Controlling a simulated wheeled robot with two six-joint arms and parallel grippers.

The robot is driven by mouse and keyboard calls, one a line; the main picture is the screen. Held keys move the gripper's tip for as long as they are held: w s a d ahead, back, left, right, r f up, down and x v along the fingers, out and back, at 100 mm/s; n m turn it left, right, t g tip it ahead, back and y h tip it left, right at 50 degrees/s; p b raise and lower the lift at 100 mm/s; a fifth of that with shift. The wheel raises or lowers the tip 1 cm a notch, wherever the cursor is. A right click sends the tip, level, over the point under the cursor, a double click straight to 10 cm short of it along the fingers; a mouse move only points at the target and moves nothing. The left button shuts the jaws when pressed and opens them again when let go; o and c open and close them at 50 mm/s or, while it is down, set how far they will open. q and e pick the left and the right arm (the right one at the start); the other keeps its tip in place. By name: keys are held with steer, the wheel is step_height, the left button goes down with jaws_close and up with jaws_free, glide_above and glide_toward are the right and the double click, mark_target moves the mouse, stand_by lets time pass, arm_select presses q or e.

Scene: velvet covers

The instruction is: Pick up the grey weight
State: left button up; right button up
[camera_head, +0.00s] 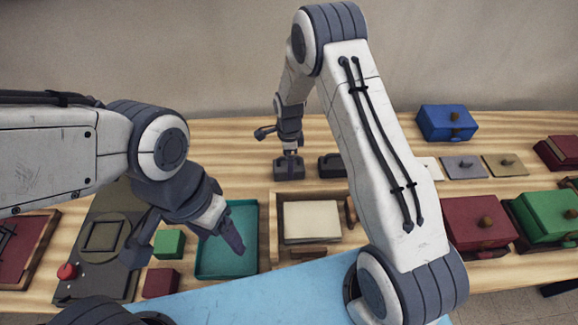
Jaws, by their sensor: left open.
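A dark grey weight (289,170) stands on the table at the back, left of the picture's middle line. My right gripper (288,150) points down right above it and hides its top. I cannot tell whether the fingers are closed on its handle or only beside it.
A wooden box with a cream pad (310,221) stands front centre. A dark red block (160,282) and a grey panel with a red knob (67,271) are at left. Knobbed blue (447,122), red (479,222) and green (546,214) boxes and flat lids stand right.

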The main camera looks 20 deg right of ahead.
steer(key=shift+f, duration=1.3)
jaws_close()
steer(key=shift+w+r, duration=0.15)
steer(key=shift+w, duration=0.05)
